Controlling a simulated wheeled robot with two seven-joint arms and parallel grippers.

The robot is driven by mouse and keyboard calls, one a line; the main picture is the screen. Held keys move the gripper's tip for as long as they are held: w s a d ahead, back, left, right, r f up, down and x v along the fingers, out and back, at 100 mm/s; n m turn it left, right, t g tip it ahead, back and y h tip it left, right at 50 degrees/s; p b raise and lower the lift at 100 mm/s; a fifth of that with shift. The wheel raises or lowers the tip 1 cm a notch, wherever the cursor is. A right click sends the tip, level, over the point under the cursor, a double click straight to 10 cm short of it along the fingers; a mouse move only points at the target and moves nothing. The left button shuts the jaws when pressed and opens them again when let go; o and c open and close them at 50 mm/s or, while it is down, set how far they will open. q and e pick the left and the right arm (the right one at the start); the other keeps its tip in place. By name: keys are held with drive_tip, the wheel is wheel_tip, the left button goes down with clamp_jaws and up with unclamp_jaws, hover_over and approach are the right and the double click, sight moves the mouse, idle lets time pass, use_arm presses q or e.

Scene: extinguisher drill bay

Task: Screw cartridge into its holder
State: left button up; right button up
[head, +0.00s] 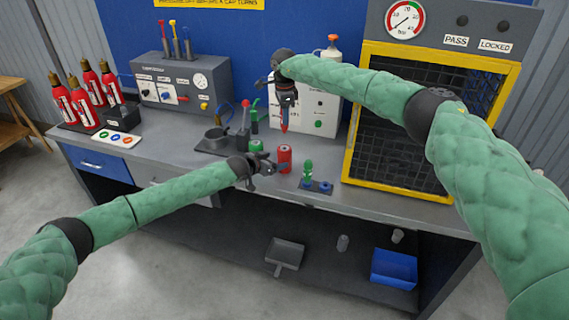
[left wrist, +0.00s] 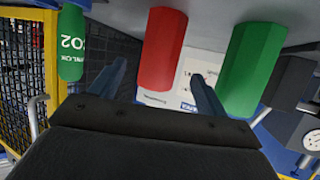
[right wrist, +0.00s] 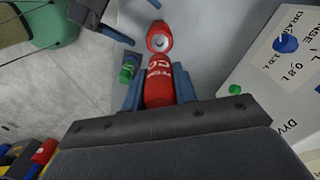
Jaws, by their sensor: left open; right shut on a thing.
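A red cartridge with white lettering (right wrist: 158,85) is in my right gripper (right wrist: 160,92), which is shut on it. In the head view this gripper (head: 287,98) points down and the cartridge's red tip (head: 285,124) hangs above a red cylindrical holder (head: 285,158), apart from it. The right wrist view shows the holder's round open top (right wrist: 159,41). My left gripper (head: 268,169) is open beside the red holder. In the left wrist view the red holder (left wrist: 162,50) shows between its spread fingers (left wrist: 160,78); I cannot tell whether they touch it.
A green cylinder (head: 256,147) stands left of the red holder. A green CO2 cartridge (head: 308,170) stands in a dark rack (head: 316,187) to its right. A yellow-framed cage (head: 348,150) and a white box (head: 320,108) stand behind. Red extinguishers (head: 86,105) are far left.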

sight(286, 158)
use_arm(q)
drive_tip(key=x, duration=0.8)
drive_tip(key=shift+w+f, duration=0.15)
drive_tip(key=c, duration=1.5)
use_arm(e)
drive_tip(key=shift+f, duration=2.4)
